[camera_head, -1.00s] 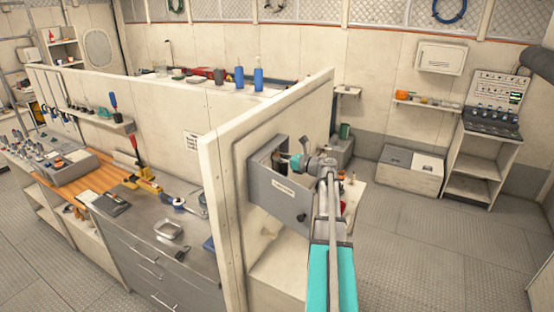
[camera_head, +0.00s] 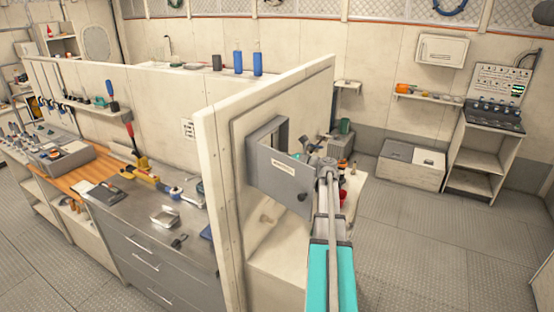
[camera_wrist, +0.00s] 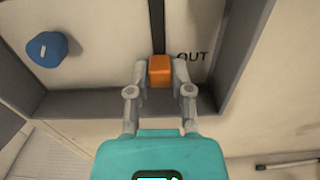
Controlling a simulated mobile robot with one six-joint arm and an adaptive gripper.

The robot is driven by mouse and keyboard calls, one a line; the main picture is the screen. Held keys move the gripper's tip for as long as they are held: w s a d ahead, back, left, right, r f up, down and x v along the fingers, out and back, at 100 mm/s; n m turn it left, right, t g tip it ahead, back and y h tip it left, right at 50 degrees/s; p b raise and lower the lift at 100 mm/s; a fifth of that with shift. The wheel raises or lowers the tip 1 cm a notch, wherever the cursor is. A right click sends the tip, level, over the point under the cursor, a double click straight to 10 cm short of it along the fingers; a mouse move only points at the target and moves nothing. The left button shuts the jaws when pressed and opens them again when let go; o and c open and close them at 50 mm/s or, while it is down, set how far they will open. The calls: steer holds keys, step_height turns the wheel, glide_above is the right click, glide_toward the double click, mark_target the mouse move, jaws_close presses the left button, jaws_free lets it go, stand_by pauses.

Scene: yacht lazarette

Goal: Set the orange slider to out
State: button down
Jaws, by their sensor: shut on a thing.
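The orange slider (camera_wrist: 159,70) is a small block in the wrist view, at the lower visible end of a dark vertical slot in a light panel. My gripper (camera_wrist: 160,76) is shut on the slider, one finger on each side. In the head view my arm reaches to the grey wall cabinet (camera_head: 252,150), whose labelled door (camera_head: 278,176) stands open. The slider is not visible there, and my fingers are hard to make out.
A blue knob (camera_wrist: 47,49) sits on the panel left of the slider. The cabinet's grey frame borders the panel below and at the right. A workbench (camera_head: 150,222) with tools stands left of the partition (camera_head: 215,170). The floor at the right is open.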

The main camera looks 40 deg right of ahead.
steer(key=shift+s+a+f, duration=0.1)
steer(key=shift+a+f, duration=0.05)
steer(key=shift+f, duration=0.05)
steer(key=c, duration=0.5)
jaws_free()
steer(key=shift+c, duration=0.2)
steer(key=v, duration=1.2)
